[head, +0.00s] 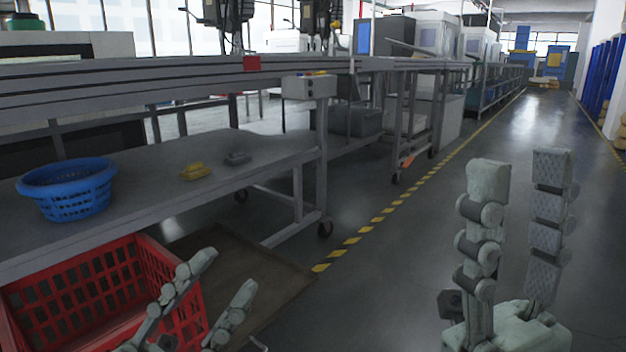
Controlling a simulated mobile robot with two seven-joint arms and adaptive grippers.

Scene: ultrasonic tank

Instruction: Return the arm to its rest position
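My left gripper (222,274) shows at the bottom left, in front of the red crate. Its two fingers are spread apart with nothing between them. My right gripper (520,172) stands upright at the lower right, over the open floor. Its two fingers are parallel and apart, with only floor seen between them. Neither gripper touches an object that I can see. The arm links behind both grippers are mostly out of view.
A grey workbench (150,200) at the left bears a blue basket (72,190), a yellow part (195,171) and a grey part (238,158). A red crate (95,285) stands below its front edge, close to my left gripper. The aisle floor (400,270) is clear.

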